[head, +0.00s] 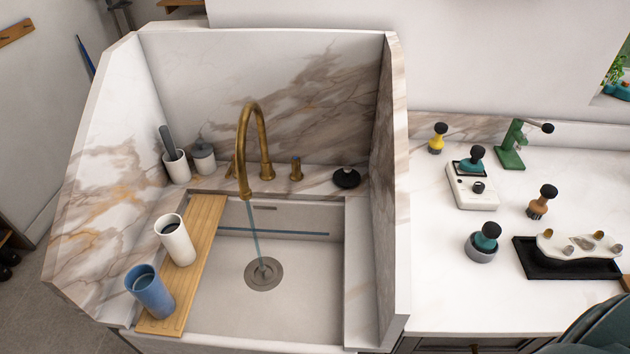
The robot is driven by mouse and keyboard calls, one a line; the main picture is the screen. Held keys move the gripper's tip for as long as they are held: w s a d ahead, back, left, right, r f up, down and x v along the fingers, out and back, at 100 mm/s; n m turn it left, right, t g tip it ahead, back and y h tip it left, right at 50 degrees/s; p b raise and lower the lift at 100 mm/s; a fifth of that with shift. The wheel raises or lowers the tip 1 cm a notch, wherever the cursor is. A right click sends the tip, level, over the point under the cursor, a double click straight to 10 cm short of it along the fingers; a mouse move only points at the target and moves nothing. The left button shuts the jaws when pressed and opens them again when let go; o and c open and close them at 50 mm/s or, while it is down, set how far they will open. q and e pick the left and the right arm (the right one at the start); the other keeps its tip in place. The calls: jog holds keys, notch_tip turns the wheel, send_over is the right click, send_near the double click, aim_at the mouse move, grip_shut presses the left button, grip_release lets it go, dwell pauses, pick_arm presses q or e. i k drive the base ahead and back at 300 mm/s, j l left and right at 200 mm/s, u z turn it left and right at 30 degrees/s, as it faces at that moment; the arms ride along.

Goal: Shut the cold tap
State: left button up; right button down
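A brass gooseneck tap (262,140) stands at the back of the sink. A thin stream of water (254,228) runs from its spout into the basin near the drain (263,273). To the right of the spout stands a short brass handle with a blue mark (296,170), which looks like the cold tap. Another brass handle is partly visible on the left, behind the spout (230,168). Neither of my grippers shows in the head view.
A wooden board (205,235) spans the basin's left side, bearing a white cup (177,244) and a blue cup (150,292). A black round object (346,178) sits right of the tap. High marble panels wall the sink's left, back and right.

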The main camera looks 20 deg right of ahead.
aim_at(294, 160)
jog(key=j+z, duration=0.4)
jog(key=j, duration=0.25)
jog(key=j+z, duration=0.45)
jog(key=j, duration=0.15)
jog(key=k, duration=0.1)
